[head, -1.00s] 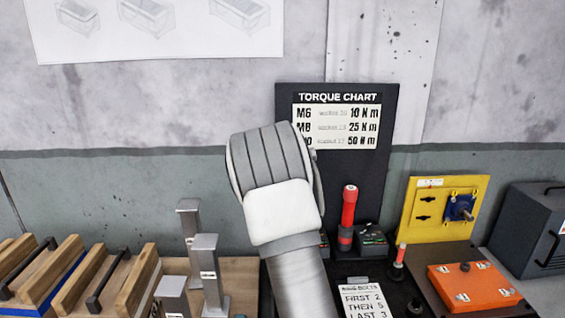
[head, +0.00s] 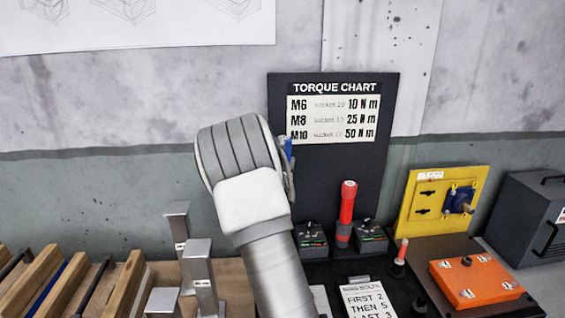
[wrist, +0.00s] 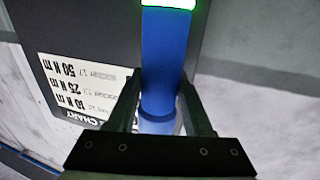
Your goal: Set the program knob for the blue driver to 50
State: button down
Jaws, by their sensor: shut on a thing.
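My gripper (wrist: 160,100) is shut on the blue driver (wrist: 165,55), a blue cylinder with a bright green-lit band at its end in the wrist view. In the head view only a small blue part of it (head: 288,148) shows beside my wrist, in front of the torque chart (head: 333,112). Two dark boxes with small knobs stand on the bench: a left one (head: 311,238) and a right one (head: 371,238). Their settings are too small to read. The chart lists M6 10, M8 25 and M10 50 N m.
A red driver (head: 346,205) stands upright between the boxes. A bolt-order card (head: 369,300) lies in front. An orange block (head: 474,283), a yellow panel (head: 440,205) and a dark case (head: 535,220) are at right. Grey posts (head: 200,275) and wooden racks (head: 110,290) are at left.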

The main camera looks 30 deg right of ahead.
jog(key=shift+r+b, duration=0.1)
jog(key=shift+b, duration=0.5)
notch_tip(320, 180, down, 16)
jog(key=b, duration=1.7)
jog(key=shift+f, duration=0.2)
jog(key=shift+f+b, duration=0.25)
jog(key=shift+b, duration=0.15)
jog(key=shift+c, duration=1.1)
grip_release()
jog(key=shift+f, duration=0.3)
jog(key=v, duration=1.7)
jog(key=shift+s+a+p, duration=0.2)
jog(key=shift+p, duration=0.1)
jog(key=shift+r, duration=0.2)
